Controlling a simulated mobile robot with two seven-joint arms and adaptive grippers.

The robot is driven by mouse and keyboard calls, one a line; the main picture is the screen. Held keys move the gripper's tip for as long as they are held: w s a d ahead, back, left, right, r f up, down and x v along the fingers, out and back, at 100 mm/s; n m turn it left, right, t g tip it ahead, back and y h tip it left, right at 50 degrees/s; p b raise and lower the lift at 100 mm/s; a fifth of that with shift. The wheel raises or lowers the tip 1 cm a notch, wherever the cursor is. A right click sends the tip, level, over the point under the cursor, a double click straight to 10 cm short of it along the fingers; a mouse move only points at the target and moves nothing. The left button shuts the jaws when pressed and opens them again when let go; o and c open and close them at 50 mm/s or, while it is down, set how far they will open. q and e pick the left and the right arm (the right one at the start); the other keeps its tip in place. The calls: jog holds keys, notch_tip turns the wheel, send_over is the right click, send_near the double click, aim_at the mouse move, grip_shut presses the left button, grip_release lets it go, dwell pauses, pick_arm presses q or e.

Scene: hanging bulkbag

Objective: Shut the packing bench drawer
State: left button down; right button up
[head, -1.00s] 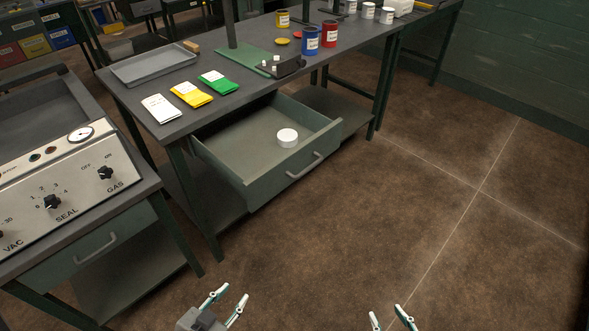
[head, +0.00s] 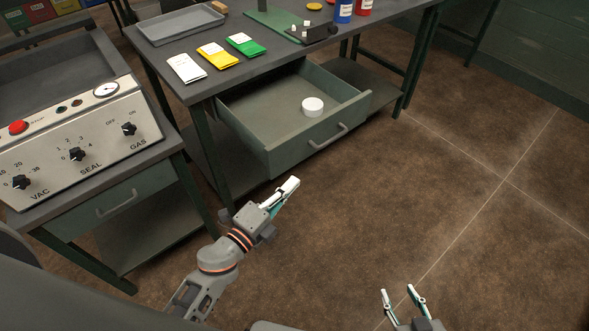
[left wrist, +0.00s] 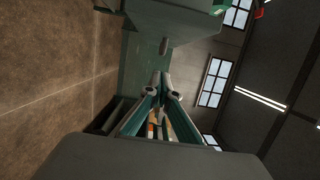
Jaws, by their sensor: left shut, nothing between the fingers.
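The packing bench drawer (head: 290,150) is green and stands pulled out from under the dark bench top (head: 255,72). Its front carries a grey bar handle (head: 328,137). A white round tub (head: 313,106) sits inside on the drawer floor. My left gripper (head: 292,184) is shut and empty, in front of and below the drawer front, apart from it in the head view. Its closed fingers (left wrist: 160,84) also show in the left wrist view. My right gripper (head: 398,291) is open and empty over the floor at the bottom right.
A sealing machine panel (head: 82,142) with knobs stands on a bench at the left; that bench has its own closed drawer (head: 110,203). A grey tray (head: 178,24), coloured packets (head: 217,54) and cans lie on the bench top. The floor (head: 400,190) at right is clear.

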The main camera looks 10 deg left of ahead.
aim_at(251, 119)
pick_arm(q)
jog(key=w, duration=0.7)
jog(key=w+d, duration=0.1)
jog(key=w, duration=0.2)
jog(key=shift+w, duration=0.2)
jog(key=shift+w+a, duration=0.2)
jog(key=shift+w, duration=0.05)
pick_arm(e)
jog(key=shift+r, duration=0.1)
pick_arm(q)
jog(key=shift+a, duration=0.1)
